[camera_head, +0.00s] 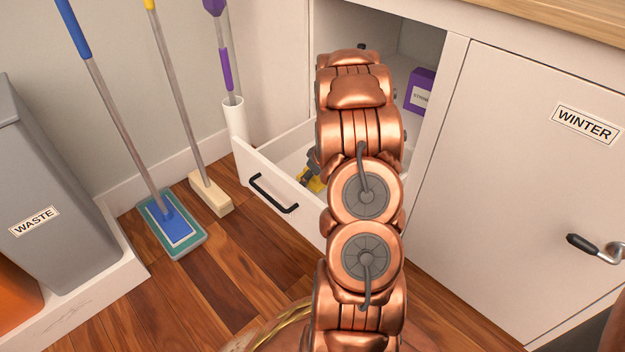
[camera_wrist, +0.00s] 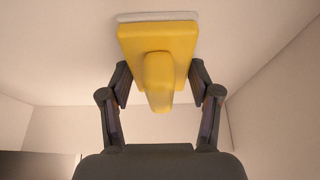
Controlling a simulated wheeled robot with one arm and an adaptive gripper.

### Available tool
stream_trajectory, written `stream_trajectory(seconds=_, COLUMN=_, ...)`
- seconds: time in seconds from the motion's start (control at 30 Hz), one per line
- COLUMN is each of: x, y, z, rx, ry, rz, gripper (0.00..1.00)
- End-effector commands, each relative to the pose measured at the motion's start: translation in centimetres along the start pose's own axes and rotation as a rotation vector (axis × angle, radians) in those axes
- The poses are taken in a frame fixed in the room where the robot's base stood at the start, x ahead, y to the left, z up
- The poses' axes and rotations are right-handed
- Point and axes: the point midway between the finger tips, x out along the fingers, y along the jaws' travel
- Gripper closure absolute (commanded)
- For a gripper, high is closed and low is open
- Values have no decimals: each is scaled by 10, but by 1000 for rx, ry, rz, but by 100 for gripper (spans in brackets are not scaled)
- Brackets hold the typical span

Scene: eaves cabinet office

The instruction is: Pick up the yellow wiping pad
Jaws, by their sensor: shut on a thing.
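The yellow wiping pad (camera_wrist: 158,40) shows large in the wrist view, with a yellow body, a rounded yellow handle and a pale strip along its far edge. My gripper (camera_wrist: 158,88) is shut on it, with one finger at each side. In the head view a bit of the yellow pad (camera_head: 312,184) shows in the open drawer (camera_head: 285,200), just left of my arm. My arm hides most of the drawer inside and most of the gripper there. I cannot tell whether the pad touches the drawer floor.
A purple box (camera_head: 420,91) stands in the open cabinet, right of my arm. The closed door labelled WINTER (camera_head: 545,150) has a lever handle (camera_head: 597,248). A blue mop (camera_head: 172,222), a pale broom (camera_head: 210,193) and a grey WASTE bin (camera_head: 45,190) stand at the left.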

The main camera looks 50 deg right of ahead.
Motion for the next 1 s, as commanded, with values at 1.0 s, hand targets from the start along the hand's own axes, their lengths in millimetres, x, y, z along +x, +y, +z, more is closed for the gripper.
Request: stream_trajectory(seconds=1.0, x=-82, y=0, z=-34, rx=-1, ry=1, rz=1, gripper=74)
